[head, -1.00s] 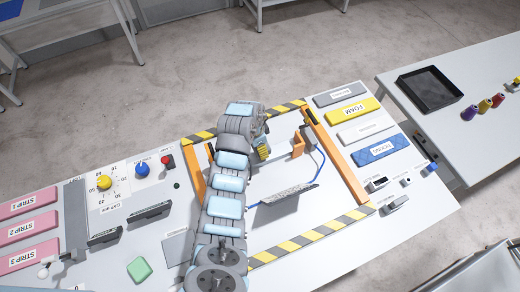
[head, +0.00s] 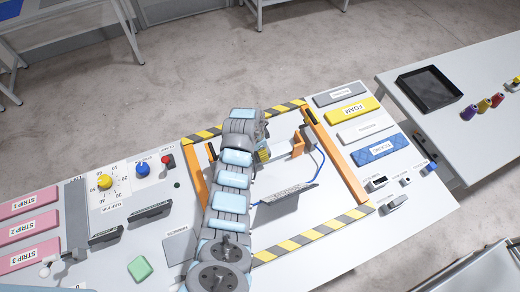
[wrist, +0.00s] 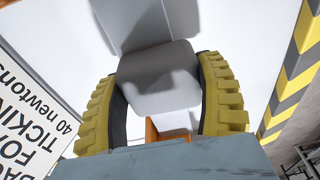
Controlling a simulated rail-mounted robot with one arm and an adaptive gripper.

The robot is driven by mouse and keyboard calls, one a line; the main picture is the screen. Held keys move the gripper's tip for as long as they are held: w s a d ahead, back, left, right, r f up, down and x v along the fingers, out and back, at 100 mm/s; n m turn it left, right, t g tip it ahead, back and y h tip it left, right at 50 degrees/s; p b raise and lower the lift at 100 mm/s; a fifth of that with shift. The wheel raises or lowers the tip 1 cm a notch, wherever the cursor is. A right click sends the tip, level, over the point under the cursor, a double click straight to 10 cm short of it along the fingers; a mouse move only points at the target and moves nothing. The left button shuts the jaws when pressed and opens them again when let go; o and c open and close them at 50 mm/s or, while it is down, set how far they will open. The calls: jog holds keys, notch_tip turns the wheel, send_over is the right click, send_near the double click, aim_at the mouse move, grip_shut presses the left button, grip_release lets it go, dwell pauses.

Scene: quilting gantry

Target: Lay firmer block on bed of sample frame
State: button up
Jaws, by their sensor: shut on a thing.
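My gripper (wrist: 160,100) has its yellow ribbed fingers on both sides of a plain light grey block (wrist: 160,88), shut on it. I take this to be the firmer block; no label shows on it. The sample frame has orange side bars (head: 338,158) and a white bed (head: 325,205) inside yellow-black stripes. In the wrist view white surface lies beyond the block; I cannot tell whether they touch.
To the right lie a yellow FOAM slab (head: 352,111) and a blue slab (head: 380,150). At the left are knobs, pink strips (head: 28,228) and a green block (head: 140,269).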

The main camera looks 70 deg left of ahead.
jog(key=o, duration=0.8)
jog(key=shift+f, duration=0.1)
jog(key=r, duration=0.4)
jog(key=s+r, duration=0.1)
jog(key=r, duration=0.7)
jog(key=shift+s+r, duration=0.1)
jog(key=shift+s, duration=0.25)
